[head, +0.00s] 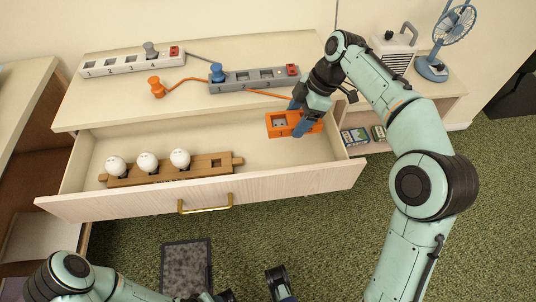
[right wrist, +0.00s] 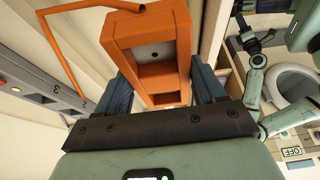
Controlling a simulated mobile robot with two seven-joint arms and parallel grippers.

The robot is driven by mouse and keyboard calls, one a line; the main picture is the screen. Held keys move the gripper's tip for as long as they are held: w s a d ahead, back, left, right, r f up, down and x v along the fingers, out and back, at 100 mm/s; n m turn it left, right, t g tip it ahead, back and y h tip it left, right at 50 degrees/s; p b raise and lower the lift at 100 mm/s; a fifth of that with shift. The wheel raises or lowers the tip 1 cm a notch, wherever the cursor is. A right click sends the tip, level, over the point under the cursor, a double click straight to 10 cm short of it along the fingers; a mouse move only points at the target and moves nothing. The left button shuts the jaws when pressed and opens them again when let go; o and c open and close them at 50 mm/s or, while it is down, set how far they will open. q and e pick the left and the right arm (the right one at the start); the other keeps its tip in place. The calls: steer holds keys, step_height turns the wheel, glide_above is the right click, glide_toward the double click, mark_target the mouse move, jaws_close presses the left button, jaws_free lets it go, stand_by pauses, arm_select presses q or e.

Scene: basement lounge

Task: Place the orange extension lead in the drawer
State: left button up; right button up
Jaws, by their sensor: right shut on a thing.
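The orange extension lead's socket block (head: 277,124) is over the right part of the open drawer (head: 265,180). Its height above the drawer floor is hard to judge. My right gripper (head: 300,122) is shut on it from above. In the right wrist view the block (right wrist: 150,42) sits between the blue fingers of the gripper (right wrist: 163,85). The orange cord runs up onto the cabinet top, is partly hidden by the grey power strip (head: 255,80), and ends at an orange plug (head: 157,87) lying there. My left gripper (head: 254,291) is open and empty, low at the bottom edge.
A wooden holder (head: 200,173) with white bulbs lies in the drawer's left and middle. A white power strip (head: 130,63) with a grey plug stands at the back; a blue plug (head: 217,72) is in the grey strip. A low shelf with a fan (head: 440,50) stands right.

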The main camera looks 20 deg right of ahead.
steer(key=b, duration=0.4)
glide_above(286, 166)
steer(key=d, duration=0.2)
step_height(286, 166, down, 13)
arm_select(q)
steer(key=w+a+f+t+y+b, duration=0.1)
steer(key=w+a+f+t, duration=0.1)
steer(key=w+a+f, duration=0.2)
steer(key=shift+w+f+n+t, duration=0.4)
steer(key=shift+w+f, duration=0.65)
steer(key=shift+w, duration=1.05)
arm_select(e)
steer(key=shift+s+a+f, duration=0.1)
steer(key=shift+f, duration=1.55)
steer(key=shift+a+f, duration=0.1)
steer(key=shift+f, duration=1.55)
steer(key=shift+f, duration=0.15)
steer(key=o, duration=1.4)
arm_select(q)
steer(key=shift+a+f, duration=0.1)
steer(key=s+d+r+g+p, duration=0.1)
steer(key=s+d+r+p, duration=0.1)
steer(key=s+r, duration=0.1)
steer(key=shift+s+d+r+p, duration=0.2)
steer(key=shift+s+p, duration=0.15)
steer(key=shift+s, duration=0.45)
arm_select(e)
steer(key=v, duration=1.2)
steer(key=shift+s, duration=0.1)
